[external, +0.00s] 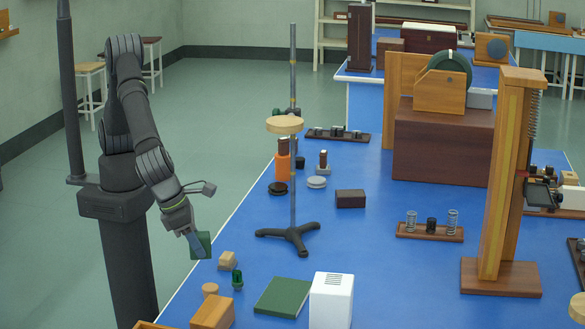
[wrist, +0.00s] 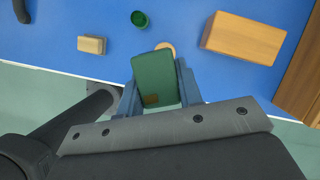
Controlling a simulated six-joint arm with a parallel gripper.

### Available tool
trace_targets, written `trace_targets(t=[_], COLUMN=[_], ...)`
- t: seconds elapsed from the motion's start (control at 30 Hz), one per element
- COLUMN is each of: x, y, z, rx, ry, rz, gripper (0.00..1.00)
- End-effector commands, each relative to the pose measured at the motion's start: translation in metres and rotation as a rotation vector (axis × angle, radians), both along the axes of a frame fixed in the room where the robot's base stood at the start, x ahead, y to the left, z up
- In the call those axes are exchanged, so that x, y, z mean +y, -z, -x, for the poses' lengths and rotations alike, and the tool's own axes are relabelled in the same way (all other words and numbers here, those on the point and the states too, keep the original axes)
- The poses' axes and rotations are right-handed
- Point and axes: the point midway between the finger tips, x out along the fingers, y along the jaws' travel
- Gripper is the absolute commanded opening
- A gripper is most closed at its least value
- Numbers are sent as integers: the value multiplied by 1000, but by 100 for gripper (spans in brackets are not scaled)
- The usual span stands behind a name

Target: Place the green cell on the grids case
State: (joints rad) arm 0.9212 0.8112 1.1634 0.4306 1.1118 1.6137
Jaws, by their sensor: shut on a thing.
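My gripper (external: 196,240) is shut on a flat green case (external: 204,246), held in the air off the table's left edge. In the wrist view the green case (wrist: 154,75) sits between the blue-grey fingers and has a small brown label. A small green cylinder (external: 237,279), which looks like the green cell, stands upright on the blue table, apart from my gripper. It also shows in the wrist view (wrist: 139,19). A larger flat green case or book (external: 284,297) lies to its right. I cannot tell which green case is the grids case.
A small tan block (external: 227,260), a round wooden disc (external: 210,289) and a wooden box (external: 212,313) are near the table edge. A white vented box (external: 331,300) stands beside the flat green one. A tripod stand (external: 289,238) rises behind. Blue table between them is clear.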

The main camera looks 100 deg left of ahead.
Motion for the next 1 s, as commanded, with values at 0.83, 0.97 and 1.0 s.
trace_targets(t=[0.83, 0.97, 1.0], x=[-104, -98, -96], y=[-38, -19, -14], z=[22, -7, -16], rx=[2, 3, 2], ry=[817, 813, 814], rz=[-2, -2, -1], gripper=[6, 6, 6])
